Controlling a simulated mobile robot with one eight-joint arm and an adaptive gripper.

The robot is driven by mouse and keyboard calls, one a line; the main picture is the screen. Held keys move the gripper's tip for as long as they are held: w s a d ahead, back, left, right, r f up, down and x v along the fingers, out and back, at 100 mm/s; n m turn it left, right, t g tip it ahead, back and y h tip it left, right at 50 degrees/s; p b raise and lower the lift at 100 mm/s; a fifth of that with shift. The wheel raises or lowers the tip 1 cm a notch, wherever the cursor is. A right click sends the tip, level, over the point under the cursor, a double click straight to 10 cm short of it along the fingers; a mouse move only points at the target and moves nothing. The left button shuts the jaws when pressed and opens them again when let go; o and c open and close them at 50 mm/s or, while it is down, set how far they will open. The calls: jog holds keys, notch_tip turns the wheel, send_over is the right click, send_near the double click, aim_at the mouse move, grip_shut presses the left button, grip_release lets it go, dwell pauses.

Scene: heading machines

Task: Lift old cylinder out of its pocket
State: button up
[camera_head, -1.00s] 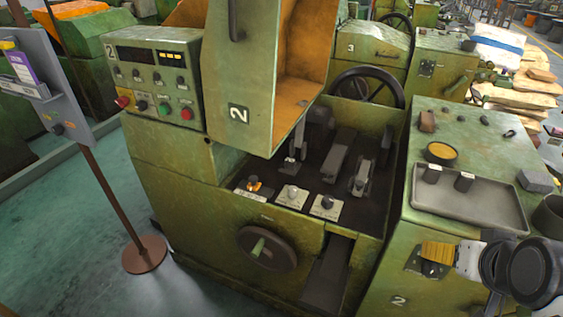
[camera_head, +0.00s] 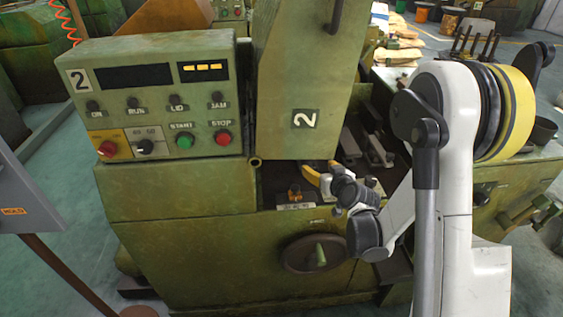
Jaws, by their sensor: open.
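I cannot single out the old cylinder for certain. A small dark piece with an orange part (camera_head: 295,193) stands on a labelled plate (camera_head: 297,206) at the front left of machine 2's open bay. My gripper (camera_head: 318,173), dark with yellow parts, is inside the bay just right of and above that piece. Its jaws are open and I see nothing held between them. My gripper and wrist hide the other labelled plates and any pocket beneath them.
The raised green cover (camera_head: 305,75) hangs over the bay. The control panel (camera_head: 150,100) stands left of it, and a handwheel (camera_head: 312,253) juts from the front below. A grey sign board (camera_head: 25,175) stands at far left. My white arm blocks much of the right side.

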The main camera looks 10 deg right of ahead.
aim_at(310, 160)
jog(key=shift+w+a+f, duration=0.2)
jog(key=shift+w+f, duration=0.05)
jog(key=p+x, duration=0.1)
jog(key=x, duration=0.1)
jog(key=p+x, duration=0.1)
jog(key=x, duration=0.2)
jog(key=shift+w+d, duration=0.15)
jog(key=shift+d, duration=0.05)
jog(key=b+x, duration=0.2)
jog(key=x, duration=0.2)
jog(key=shift+w+f+b, duration=0.2)
jog(key=shift+f+b, duration=0.05)
jog(key=shift+b, duration=0.1)
jog(key=shift+w+a, duration=0.1)
jog(key=shift+w, duration=0.25)
jog(key=shift+c, duration=0.6)
jog(key=shift+r, duration=0.1)
grip_shut()
